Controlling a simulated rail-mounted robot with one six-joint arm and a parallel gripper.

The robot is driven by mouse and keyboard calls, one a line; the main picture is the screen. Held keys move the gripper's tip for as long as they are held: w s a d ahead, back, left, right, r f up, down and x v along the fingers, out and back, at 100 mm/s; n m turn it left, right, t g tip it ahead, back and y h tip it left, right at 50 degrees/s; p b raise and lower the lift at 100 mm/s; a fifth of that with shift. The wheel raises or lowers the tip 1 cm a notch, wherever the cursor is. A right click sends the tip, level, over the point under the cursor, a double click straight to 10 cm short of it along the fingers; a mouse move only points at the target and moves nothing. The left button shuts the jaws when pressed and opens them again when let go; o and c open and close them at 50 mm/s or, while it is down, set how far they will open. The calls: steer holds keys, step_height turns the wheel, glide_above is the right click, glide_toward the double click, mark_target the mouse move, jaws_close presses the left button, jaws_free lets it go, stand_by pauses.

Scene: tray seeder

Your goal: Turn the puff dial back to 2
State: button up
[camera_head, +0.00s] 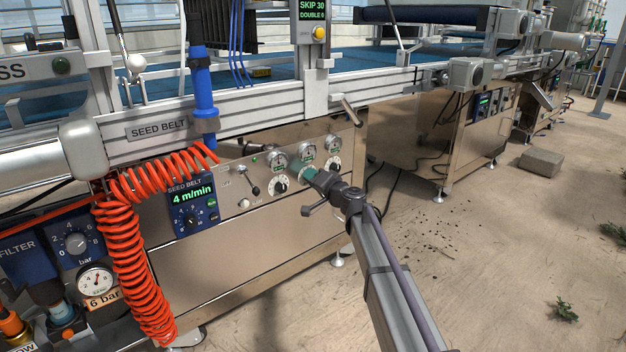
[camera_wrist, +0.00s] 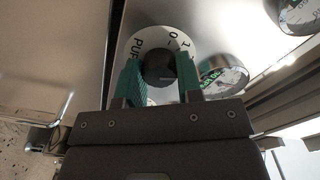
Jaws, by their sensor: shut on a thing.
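The puff dial (camera_wrist: 146,40) is a white ring with dark marks, its letters "PUF" and the figures 0 and 1 showing in the wrist view. Its dark round knob (camera_wrist: 160,66) sits in the middle. My gripper (camera_wrist: 160,75) has its two green fingers on either side of the knob and is shut on it. The fingers hide the lower part of the ring, and I cannot read the setting. In the head view my gripper (camera_head: 311,174) reaches the steel panel (camera_head: 300,230) and covers the dial there.
Other white dials (camera_head: 280,184) and (camera_head: 334,163) flank my gripper, with round gauges (camera_head: 304,151) above. A coiled orange hose (camera_head: 130,245) hangs by the blue seed belt box (camera_head: 193,206).

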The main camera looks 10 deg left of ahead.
steer(key=shift+n, duration=0.8)
steer(key=o, duration=0.9)
steer(key=v, duration=1.1)
steer(key=shift+w, duration=0.1)
